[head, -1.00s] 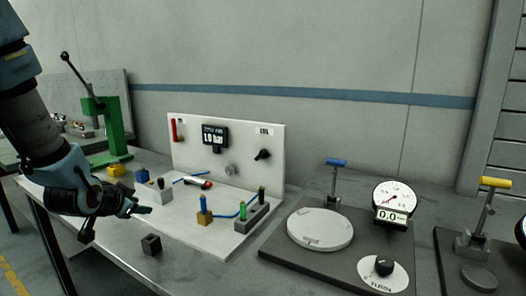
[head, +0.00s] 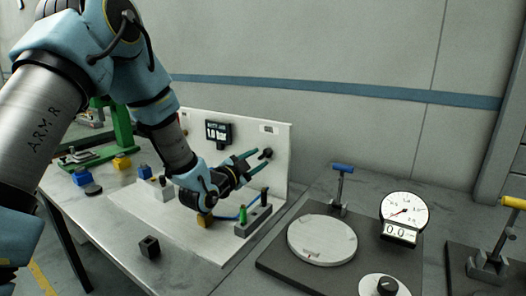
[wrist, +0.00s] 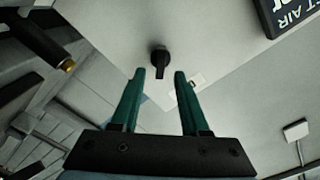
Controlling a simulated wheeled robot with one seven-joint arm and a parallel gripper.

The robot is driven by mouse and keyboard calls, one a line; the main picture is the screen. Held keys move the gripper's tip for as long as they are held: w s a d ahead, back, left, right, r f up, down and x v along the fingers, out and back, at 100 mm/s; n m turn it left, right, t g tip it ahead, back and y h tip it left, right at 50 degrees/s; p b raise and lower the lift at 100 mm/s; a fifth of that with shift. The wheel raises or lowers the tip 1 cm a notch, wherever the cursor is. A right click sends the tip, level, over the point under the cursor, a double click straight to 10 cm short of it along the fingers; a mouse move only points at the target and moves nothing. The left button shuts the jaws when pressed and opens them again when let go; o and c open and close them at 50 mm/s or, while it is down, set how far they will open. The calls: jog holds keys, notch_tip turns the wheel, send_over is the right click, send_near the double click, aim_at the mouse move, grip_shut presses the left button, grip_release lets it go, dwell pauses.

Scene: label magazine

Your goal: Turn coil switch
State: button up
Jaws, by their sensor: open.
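The coil switch is a black rotary knob (head: 265,153) on the right part of the upright white panel (head: 281,140). In the wrist view the knob (wrist: 160,60) is just beyond my fingertips, near the middle between them, with its handle pointing toward me. My gripper (head: 250,160) has green fingers and is open and empty, close in front of the panel. It also shows in the wrist view (wrist: 161,78), its fingers apart on either side of the knob's line. I cannot tell whether a fingertip touches the knob.
A grey block with a green plug (head: 243,213) stands below my gripper. A round plate (head: 322,240), a blue-handled clamp (head: 341,180) and a gauge (head: 404,212) stand to the right.

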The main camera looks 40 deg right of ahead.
aim_at(264, 155)
jog(key=shift+p+x, duration=0.45)
jog(key=shift+x, duration=1.25)
grip_shut()
